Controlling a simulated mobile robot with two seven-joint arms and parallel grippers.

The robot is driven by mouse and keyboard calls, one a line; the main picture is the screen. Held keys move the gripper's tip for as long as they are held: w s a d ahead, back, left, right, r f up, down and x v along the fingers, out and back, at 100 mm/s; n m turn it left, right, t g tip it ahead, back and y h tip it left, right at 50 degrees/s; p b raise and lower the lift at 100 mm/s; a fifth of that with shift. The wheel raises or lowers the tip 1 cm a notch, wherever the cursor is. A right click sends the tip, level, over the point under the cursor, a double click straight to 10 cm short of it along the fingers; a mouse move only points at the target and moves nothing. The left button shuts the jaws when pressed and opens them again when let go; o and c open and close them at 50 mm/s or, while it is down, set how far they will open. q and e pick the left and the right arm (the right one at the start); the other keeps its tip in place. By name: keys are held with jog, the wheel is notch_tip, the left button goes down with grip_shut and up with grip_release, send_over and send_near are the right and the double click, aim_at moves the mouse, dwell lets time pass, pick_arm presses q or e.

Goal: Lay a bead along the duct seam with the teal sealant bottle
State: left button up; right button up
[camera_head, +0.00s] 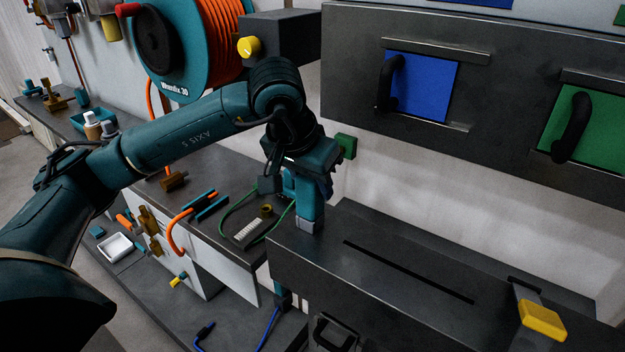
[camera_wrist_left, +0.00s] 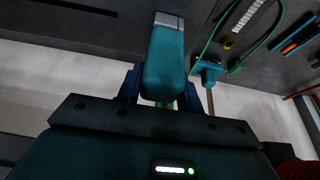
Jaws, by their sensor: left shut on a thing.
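My left gripper (camera_head: 303,190) is shut on the teal sealant bottle (camera_head: 308,212), which points down with its grey tip at the bottom. The tip is over the left end of the dark duct (camera_head: 330,245); I cannot tell whether it touches. The duct seam (camera_head: 405,270), a thin dark slot, runs along the top to the right of the bottle. In the left wrist view the bottle (camera_wrist_left: 165,65) sits between the fingers of the left gripper (camera_wrist_left: 162,85), and part of the seam (camera_wrist_left: 75,8) shows at upper left. My right gripper is not in view.
A yellow-topped block (camera_head: 543,318) stands at the duct's right end. A dark panel with blue (camera_head: 425,88) and green (camera_head: 580,125) hatches hangs above. A bench with a green cable (camera_head: 232,208) and tools lies left. The duct top around the seam is clear.

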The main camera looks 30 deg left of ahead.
pick_arm(q)
jog(key=shift+r, duration=0.15)
jog(key=shift+r+p, duration=1.5)
jog(key=shift+r, duration=0.8)
jog(key=shift+r+p, duration=0.3)
jog(key=shift+r, duration=0.2)
jog(key=shift+w, duration=0.1)
jog(key=shift+f, duration=0.1)
